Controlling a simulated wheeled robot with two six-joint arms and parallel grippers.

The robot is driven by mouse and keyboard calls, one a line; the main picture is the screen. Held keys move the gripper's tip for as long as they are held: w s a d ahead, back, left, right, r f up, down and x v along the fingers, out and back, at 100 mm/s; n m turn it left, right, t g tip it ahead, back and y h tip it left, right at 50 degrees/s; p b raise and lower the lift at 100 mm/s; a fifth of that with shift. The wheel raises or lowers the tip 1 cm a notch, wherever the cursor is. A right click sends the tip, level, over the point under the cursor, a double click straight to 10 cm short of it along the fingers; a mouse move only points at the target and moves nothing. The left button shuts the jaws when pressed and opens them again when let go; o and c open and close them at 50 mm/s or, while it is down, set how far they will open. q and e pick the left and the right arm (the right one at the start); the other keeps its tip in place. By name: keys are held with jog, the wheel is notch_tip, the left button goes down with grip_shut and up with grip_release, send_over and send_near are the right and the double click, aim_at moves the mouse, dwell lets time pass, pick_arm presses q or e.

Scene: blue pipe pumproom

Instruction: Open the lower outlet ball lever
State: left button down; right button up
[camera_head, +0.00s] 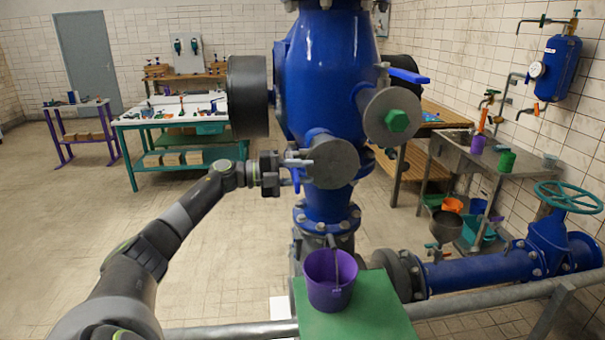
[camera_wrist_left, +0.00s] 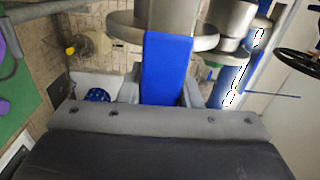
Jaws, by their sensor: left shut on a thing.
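The lower outlet is a round grey flange (camera_head: 335,162) low on the big blue vessel (camera_head: 325,75). Its blue lever (camera_head: 296,181) hangs down at the flange's left side, mostly hidden by my fingers. My left gripper (camera_head: 298,165) comes in from the left and is shut on this lever. In the left wrist view the wide blue lever (camera_wrist_left: 166,70) stands between the two grey fingers of the gripper (camera_wrist_left: 163,92), below a grey round flange (camera_wrist_left: 120,28). My right gripper is not in view.
A second blue lever (camera_head: 408,76) sits higher right, above a flange with a green hex plug (camera_head: 397,121). A purple bucket (camera_head: 331,280) stands on a green platform (camera_head: 370,312) below the vessel. A grey rail (camera_head: 230,331) crosses the front. The floor at left is clear.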

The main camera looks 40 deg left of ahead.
pick_arm(q)
jog(key=shift+r, duration=0.4)
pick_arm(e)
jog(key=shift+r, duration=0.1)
pick_arm(q)
jog(key=c, duration=1.2)
grip_release()
jog(key=shift+o, duration=0.8)
jog(key=shift+f, duration=0.1)
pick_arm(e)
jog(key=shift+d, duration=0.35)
pick_arm(q)
jog(key=shift+f, duration=0.1)
jog(key=b+v, duration=0.7)
jog(key=v, duration=1)
jog(key=shift+s, duration=0.15)
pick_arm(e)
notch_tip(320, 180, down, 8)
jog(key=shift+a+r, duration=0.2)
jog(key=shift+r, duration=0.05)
pick_arm(q)
jog(key=shift+a, duration=0.15)
